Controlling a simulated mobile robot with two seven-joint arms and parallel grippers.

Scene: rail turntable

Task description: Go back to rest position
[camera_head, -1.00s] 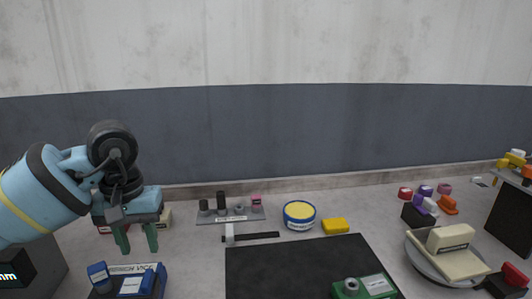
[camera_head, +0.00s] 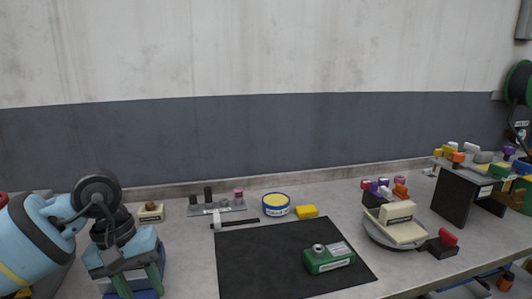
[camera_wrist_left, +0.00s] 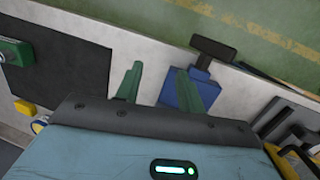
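My left gripper (camera_head: 139,283) is at the lower left of the head view, low over the left part of the bench. Its green fingers are apart with nothing held between them. The left wrist view also shows the parted fingers (camera_wrist_left: 158,84). A blue vice (camera_wrist_left: 204,92) lies beyond the fingers there, near the bench edge. In the head view the gripper hides most of that vice. My right gripper is in neither view.
A black mat (camera_head: 260,270) bears a green block (camera_head: 330,262). The turntable (camera_head: 378,240) with a cream block stands right of it. A tool rack (camera_head: 215,208), blue-yellow tin (camera_head: 276,205) and yellow block (camera_head: 307,212) stand along the back. A black stand (camera_head: 455,195) is farther right.

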